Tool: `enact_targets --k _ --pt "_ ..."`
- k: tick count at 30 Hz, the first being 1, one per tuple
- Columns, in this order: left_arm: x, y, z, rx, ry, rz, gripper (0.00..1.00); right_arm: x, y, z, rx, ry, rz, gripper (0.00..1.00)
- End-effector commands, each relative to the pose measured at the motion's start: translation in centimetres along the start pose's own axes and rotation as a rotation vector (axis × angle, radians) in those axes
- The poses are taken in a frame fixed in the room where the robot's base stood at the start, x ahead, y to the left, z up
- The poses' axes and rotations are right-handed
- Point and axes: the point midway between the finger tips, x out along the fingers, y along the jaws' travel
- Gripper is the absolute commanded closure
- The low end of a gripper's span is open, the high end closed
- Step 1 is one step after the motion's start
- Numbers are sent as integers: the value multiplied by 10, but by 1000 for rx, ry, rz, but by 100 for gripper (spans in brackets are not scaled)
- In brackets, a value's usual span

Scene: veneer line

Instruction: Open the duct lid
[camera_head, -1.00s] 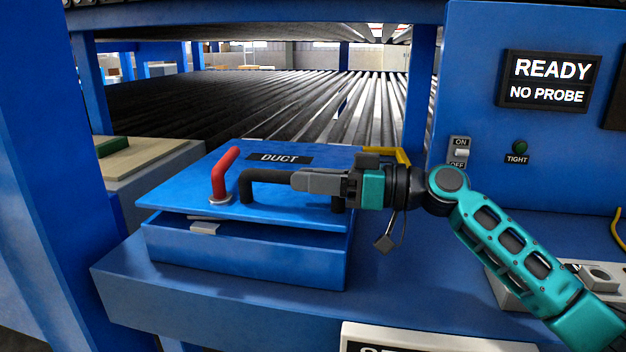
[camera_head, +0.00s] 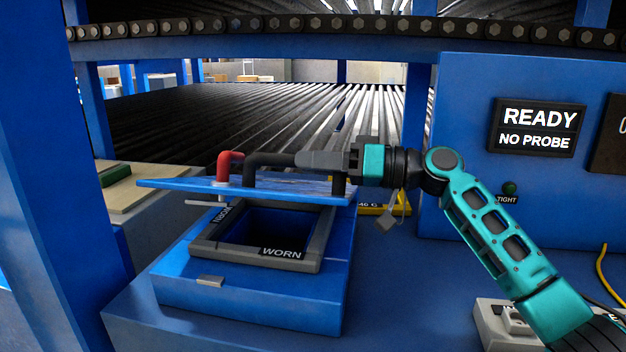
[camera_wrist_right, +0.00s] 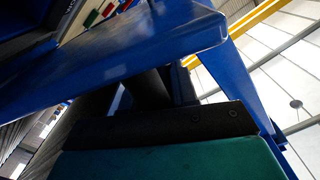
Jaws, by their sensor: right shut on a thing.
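The blue duct lid (camera_head: 160,183) is raised above the blue duct box (camera_head: 250,300) and shows nearly edge-on in the head view. Its black bar handle (camera_head: 265,158) and red lever (camera_head: 224,163) stand up from it. My right gripper (camera_head: 305,160) is shut on the black handle. Below the lid, the dark square opening (camera_head: 268,228) shows, with a grey frame (camera_head: 202,247) around it marked "WORN". In the right wrist view the blue lid (camera_wrist_right: 150,45) crosses the picture close up. My left gripper is not in view.
Rows of dark rollers (camera_head: 250,110) lie behind the duct. A blue panel at the right carries a screen (camera_head: 538,127) reading "READY NO PROBE". A yellow item (camera_head: 385,208) sits behind the box at right. A cream board with a green block (camera_head: 115,176) is at left.

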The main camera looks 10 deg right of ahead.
Motion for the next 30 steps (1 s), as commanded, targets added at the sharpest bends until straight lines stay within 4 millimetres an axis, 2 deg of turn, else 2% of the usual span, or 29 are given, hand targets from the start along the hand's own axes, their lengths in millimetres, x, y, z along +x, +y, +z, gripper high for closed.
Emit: enact_targets --k 1,3,8,12,21,30 --pt "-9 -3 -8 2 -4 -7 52 0 -10 -27 30 12 -9 100" --pt "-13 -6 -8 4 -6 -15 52 1 -9 -41 75 12 -10 100" --pt "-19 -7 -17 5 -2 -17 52 0 -5 -67 155 12 -11 100" --pt "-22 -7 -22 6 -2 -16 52 0 -1 -83 149 10 -9 100" --pt "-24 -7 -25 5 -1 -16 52 0 4 -100 145 10 -8 100" --pt "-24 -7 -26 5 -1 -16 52 0 5 -101 143 10 -6 100"
